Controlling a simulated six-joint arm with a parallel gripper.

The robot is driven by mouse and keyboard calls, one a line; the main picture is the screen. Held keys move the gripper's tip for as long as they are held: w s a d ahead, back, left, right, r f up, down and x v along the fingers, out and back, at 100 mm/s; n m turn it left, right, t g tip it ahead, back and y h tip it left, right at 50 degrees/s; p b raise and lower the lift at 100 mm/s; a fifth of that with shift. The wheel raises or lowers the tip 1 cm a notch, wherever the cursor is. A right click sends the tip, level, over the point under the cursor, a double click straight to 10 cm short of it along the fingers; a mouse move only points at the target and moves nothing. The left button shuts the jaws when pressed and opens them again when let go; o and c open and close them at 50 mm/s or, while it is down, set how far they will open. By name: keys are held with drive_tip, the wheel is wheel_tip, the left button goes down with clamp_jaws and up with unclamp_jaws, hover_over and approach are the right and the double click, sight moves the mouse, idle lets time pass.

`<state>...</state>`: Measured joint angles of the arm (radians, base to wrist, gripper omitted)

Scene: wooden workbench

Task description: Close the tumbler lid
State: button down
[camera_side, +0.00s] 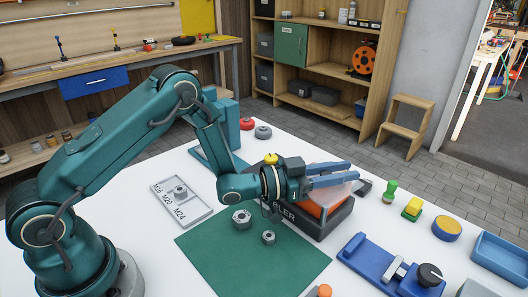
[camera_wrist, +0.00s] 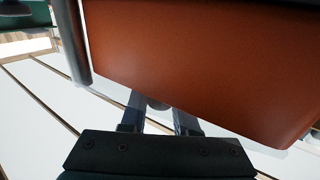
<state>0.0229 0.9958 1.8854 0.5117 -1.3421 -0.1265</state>
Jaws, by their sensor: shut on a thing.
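The tumbler (camera_side: 325,222) is a dark box with white lettering ending in "LER", standing on the bench at the right edge of the green mat. An orange part shows inside it. Its lid (camera_side: 338,192) appears as a pale see-through panel over the orange, partly covered by my gripper; how far it stands open I cannot tell. My gripper (camera_side: 352,170) is above the tumbler with its blue fingers pointing right, closed at the lid. In the wrist view an orange-brown panel (camera_wrist: 190,70) fills the upper part. A small grey rounded piece (camera_wrist: 157,104) sits between the fingers there.
Two nuts (camera_side: 242,219) lie on the green mat (camera_side: 225,260). A marked nut tray (camera_side: 193,217) is to the left. A blue fixture (camera_side: 372,268), a green-topped stamp (camera_side: 390,190) and a blue bin (camera_side: 500,256) stand to the right. The front of the mat is clear.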

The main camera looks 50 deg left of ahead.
drive_tip(key=shift+s+a+n+t+y, duration=0.15)
drive_tip(key=shift+a+n+t+y, duration=0.35)
drive_tip(key=shift+n+y, duration=0.45)
drive_tip(key=c, duration=0.7)
unclamp_jaws()
drive_tip(key=shift+o, duration=0.2)
drive_tip(key=shift+s, duration=0.1)
drive_tip(key=shift+v, duration=2.5)
drive_tip(key=shift+r, duration=0.15)
